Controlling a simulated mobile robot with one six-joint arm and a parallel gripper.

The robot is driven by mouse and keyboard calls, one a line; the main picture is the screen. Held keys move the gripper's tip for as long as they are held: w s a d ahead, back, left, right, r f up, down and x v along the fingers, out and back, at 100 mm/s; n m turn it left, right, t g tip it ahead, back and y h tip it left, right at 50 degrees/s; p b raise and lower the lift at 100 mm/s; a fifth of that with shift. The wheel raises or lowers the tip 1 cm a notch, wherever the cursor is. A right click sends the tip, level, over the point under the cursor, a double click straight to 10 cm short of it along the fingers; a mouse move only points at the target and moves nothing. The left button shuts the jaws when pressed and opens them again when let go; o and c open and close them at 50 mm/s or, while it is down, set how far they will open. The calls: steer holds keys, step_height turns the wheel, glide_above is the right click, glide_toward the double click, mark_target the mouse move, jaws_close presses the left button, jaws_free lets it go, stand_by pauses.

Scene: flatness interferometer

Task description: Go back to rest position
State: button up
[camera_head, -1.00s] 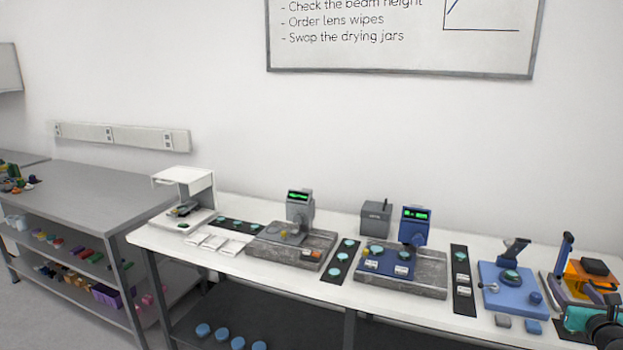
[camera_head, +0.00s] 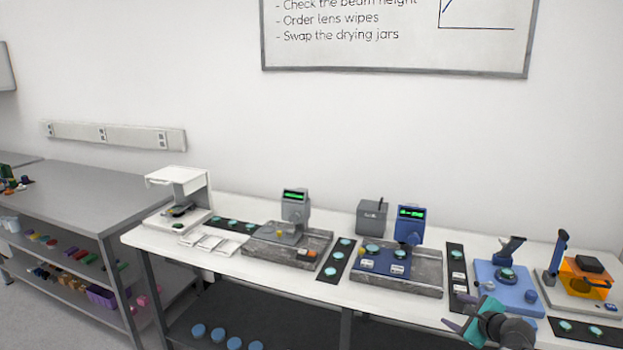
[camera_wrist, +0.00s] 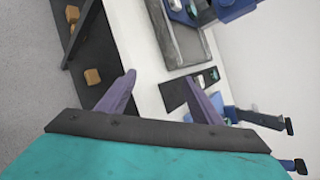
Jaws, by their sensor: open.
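My gripper (camera_head: 464,318) is in the lower right of the head view, in front of the white bench's front edge. In the wrist view its two purple fingers (camera_wrist: 163,98) stand wide apart with nothing between them. The white bench (camera_wrist: 147,100) lies beyond the fingers, seen turned on its side. The fingers touch nothing that I can see.
The white bench (camera_head: 232,263) carries a grey instrument (camera_head: 292,206), a blue instrument (camera_head: 409,224), a blue fixture (camera_head: 512,291) and an orange device (camera_head: 586,278). Dark strips with teal discs lie between them. Blue discs (camera_head: 217,334) lie on the shelf below. A grey shelf unit (camera_head: 75,190) stands at left.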

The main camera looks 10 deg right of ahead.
steer(key=a+f+n+g+y, duration=0.1)
steer(key=a+f+n+g, duration=0.2)
steer(key=a+f+n, duration=0.5)
steer(key=a+f+n+g+y, duration=0.2)
steer(key=a+f+n, duration=0.25)
steer(key=a, duration=0.65)
steer(key=s+a+f+n+g+h, duration=0.2)
steer(key=s+a+f+n+g, duration=0.1)
steer(key=s+a+f+n, duration=0.3)
steer(key=s+a+f+n+g+h, duration=0.1)
steer(key=s+a+f+n+g, duration=0.35)
steer(key=a+n, duration=0.4)
steer(key=s+f+g+b, duration=0.1)
steer(key=s+f+g, duration=0.1)
steer(key=s+f, duration=0.9)
steer(key=s+f+g+b, duration=0.2)
steer(key=s+f+g, duration=0.1)
steer(key=s+f, duration=0.8)
steer(key=s, duration=0.4)
steer(key=shift+s, duration=0.25)
steer(key=shift+a, duration=0.1)
